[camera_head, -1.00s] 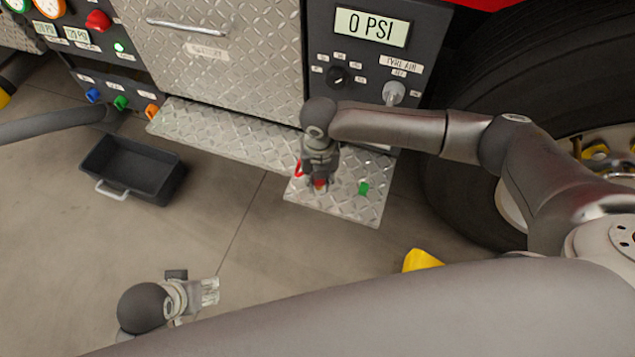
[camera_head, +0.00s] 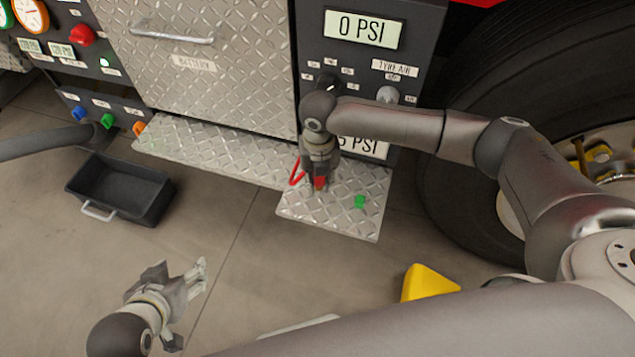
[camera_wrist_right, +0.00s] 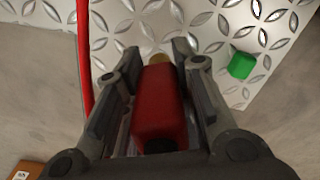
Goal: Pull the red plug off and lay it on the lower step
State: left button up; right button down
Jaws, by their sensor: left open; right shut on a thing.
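The red plug (camera_head: 320,183) is between the fingers of my right gripper (camera_head: 320,187), which is shut on it, over the left part of the lower step (camera_head: 335,222). In the right wrist view the plug (camera_wrist_right: 160,105) is a red block with a brass tip pointing toward the tread plate (camera_wrist_right: 212,22). I cannot tell whether the tip touches the plate. A red loop or cord (camera_wrist_right: 84,60) shows left of the fingers. My left gripper (camera_head: 202,274) is open and empty above the floor at the lower left.
A small green block (camera_head: 360,202) lies on the step, right of my right gripper. A black tray (camera_head: 122,190) stands on the floor at the left. A yellow wedge (camera_head: 428,283) is near the wheel. A pump panel (camera_head: 360,60) rises behind the step.

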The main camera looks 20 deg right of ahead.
jog(key=shift+w+d+f+b, duration=0.3)
jog(key=shift+w+d+b, duration=0.2)
jog(key=shift+w+b, duration=0.4)
jog(key=shift+s+f, duration=0.1)
jog(key=shift+f, duration=0.65)
pick_arm(q)
jog(key=w+d+r+t+h, duration=0.2)
jog(key=w+d+r+t, duration=0.1)
jog(key=w+r+t, duration=0.4)
jog(key=shift+w+d+r+b, duration=0.35)
jog(key=shift+w+r, duration=0.4)
jog(key=shift+r, duration=0.4)
pick_arm(e)
jog(key=shift+f, duration=1)
jog(key=c, duration=1.1)
grip_release()
jog(key=shift+r, duration=0.1)
